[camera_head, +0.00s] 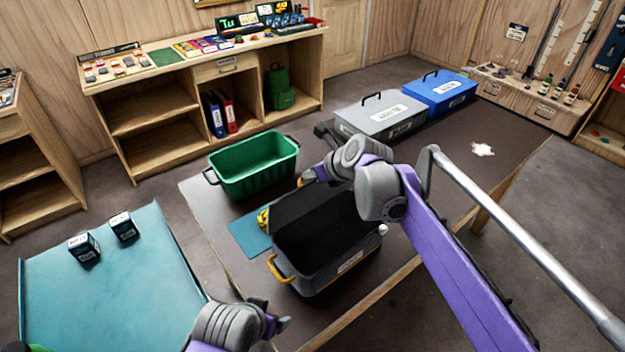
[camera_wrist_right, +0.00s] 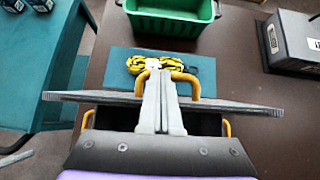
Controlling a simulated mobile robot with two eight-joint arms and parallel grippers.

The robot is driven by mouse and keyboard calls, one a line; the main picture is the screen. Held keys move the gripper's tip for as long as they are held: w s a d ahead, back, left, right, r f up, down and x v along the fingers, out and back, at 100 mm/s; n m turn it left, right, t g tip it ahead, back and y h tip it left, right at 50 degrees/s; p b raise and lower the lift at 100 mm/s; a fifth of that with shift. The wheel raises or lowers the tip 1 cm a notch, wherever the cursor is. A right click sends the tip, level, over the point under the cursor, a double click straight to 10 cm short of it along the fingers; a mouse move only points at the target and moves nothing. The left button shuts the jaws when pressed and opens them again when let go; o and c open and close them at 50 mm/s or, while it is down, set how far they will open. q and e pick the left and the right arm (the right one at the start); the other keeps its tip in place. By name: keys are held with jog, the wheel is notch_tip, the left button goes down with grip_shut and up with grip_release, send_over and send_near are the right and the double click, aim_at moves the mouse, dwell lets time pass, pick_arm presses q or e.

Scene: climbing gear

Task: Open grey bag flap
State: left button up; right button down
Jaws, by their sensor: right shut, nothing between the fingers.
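The grey bag (camera_head: 318,277) stands on the dark table with a yellow side handle (camera_head: 280,270). Its dark interior shows from above. The grey flap (camera_head: 303,204) is raised at the far side; in the right wrist view the flap (camera_wrist_right: 240,105) shows nearly edge-on as a thin band. My right gripper (camera_head: 308,176) is at the flap's upper edge. In the right wrist view its fingers (camera_wrist_right: 158,75) are shut and empty, between the ends of a yellow handle (camera_wrist_right: 186,80). My left gripper (camera_head: 283,322) is low in front, apart from the bag; its jaws are unclear.
A blue mat (camera_head: 248,238) with a yellow-black rope (camera_wrist_right: 165,66) lies beyond the bag. A green crate (camera_head: 253,178) is behind it. Grey (camera_head: 380,122) and blue (camera_head: 440,95) boxes stand farther back. A teal table (camera_head: 110,300) with two small boxes is at left.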

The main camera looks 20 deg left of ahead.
jog(key=shift+w+a, duration=1.05)
jog(key=shift+a, duration=0.1)
